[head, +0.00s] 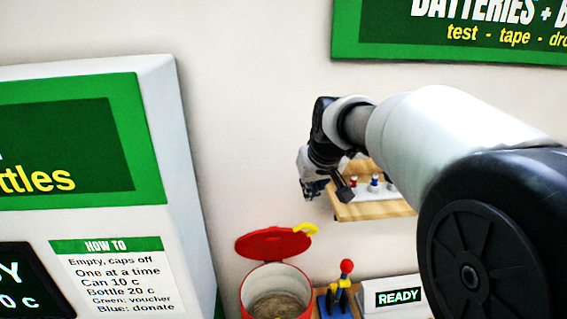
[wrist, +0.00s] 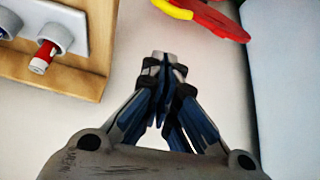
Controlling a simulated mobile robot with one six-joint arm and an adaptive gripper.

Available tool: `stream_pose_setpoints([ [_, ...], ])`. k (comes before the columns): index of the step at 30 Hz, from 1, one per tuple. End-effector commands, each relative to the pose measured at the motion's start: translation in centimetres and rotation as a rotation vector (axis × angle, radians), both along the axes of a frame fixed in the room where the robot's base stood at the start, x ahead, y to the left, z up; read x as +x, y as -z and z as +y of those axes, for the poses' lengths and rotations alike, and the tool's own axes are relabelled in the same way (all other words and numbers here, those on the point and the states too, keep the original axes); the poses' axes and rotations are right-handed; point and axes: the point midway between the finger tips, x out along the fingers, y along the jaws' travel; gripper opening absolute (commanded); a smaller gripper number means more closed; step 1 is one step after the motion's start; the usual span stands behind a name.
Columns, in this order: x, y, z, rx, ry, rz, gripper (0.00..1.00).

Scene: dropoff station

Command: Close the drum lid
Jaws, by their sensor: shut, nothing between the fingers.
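A yellow tab (head: 305,229) sticks out from the lid's right side. In the wrist view, part of the red lid (wrist: 218,18) and the yellow tab (wrist: 174,8) show at the top right. My gripper (head: 316,190) is above the drum, next to the wall shelf. In the wrist view its fingertips (wrist: 162,62) are together and empty, apart from the lid.
A wooden shelf (head: 372,211) with small batteries in holders is beside my gripper; it also shows in the wrist view (wrist: 60,80). A blue stand with a red-knobbed tool (head: 346,267) and a READY box (head: 394,297) are right of the drum. A bottle machine (head: 170,130) stands left.

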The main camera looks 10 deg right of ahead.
Motion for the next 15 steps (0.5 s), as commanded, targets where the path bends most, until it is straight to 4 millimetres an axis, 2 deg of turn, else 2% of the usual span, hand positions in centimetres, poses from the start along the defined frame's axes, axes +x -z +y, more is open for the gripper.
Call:
stream_pose_setpoints([
  [3,1.4,-0.2,0.1,-0.001,-0.007,-0.004,0.00],
  [7,2.1,0.8,0.2,-0.002,-0.008,-0.005,0.00],
  [15,4.8,5.3,0.5,-0.001,-0.008,-0.001,0.00],
])
